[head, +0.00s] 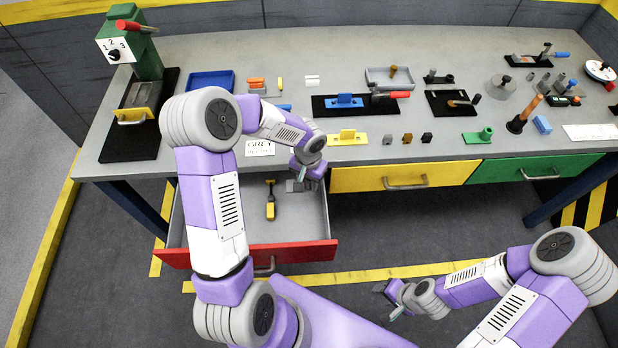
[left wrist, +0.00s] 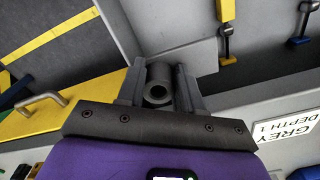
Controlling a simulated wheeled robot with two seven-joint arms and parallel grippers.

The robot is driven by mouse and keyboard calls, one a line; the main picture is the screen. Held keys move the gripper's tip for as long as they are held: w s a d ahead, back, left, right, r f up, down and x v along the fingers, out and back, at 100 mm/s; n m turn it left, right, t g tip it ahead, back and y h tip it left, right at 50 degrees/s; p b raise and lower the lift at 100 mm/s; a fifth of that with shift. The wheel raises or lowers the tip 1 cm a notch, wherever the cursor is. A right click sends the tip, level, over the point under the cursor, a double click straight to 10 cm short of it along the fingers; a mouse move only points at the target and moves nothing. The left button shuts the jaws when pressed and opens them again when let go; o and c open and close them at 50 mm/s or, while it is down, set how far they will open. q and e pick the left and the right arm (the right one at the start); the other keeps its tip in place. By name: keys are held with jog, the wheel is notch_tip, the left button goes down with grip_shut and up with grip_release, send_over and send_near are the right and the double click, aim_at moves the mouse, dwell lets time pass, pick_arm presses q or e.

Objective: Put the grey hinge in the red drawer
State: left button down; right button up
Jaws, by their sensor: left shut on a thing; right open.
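My left gripper (head: 300,185) is over the right rear part of the open red drawer (head: 290,252). In the left wrist view its fingers (left wrist: 159,76) are shut on the grey hinge (left wrist: 158,93), whose round, hollow end shows between them. The hinge is mostly hidden by the gripper in the head view. I cannot tell whether it touches the drawer floor. A yellow-handled tool (head: 270,208) lies in the middle of the drawer. My right gripper (head: 384,290) is open and empty, low in front of the bench.
A card reading GREY (head: 260,148) lies at the bench's front edge above the drawer. The yellow drawer (head: 400,177) and green drawer (head: 535,168) are shut. A green machine (head: 140,55) stands at the left. Many parts and fixtures cover the bench top.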

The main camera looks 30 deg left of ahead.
pick_arm(q)
notch_tip(320, 180, down, 11)
jog(key=b, duration=0.8)
jog(key=shift+w+r, duration=0.1)
jog(key=shift+r, duration=0.1)
jog(key=shift+f+b, duration=0.9)
jog(key=shift+f+b, duration=0.45)
jog(key=c, duration=0.7)
grip_release()
jog(key=shift+o, duration=0.2)
notch_tip(320, 180, up, 8)
jog(key=p, duration=0.2)
jog(key=shift+f+p, duration=0.15)
jog(key=shift+p, duration=0.25)
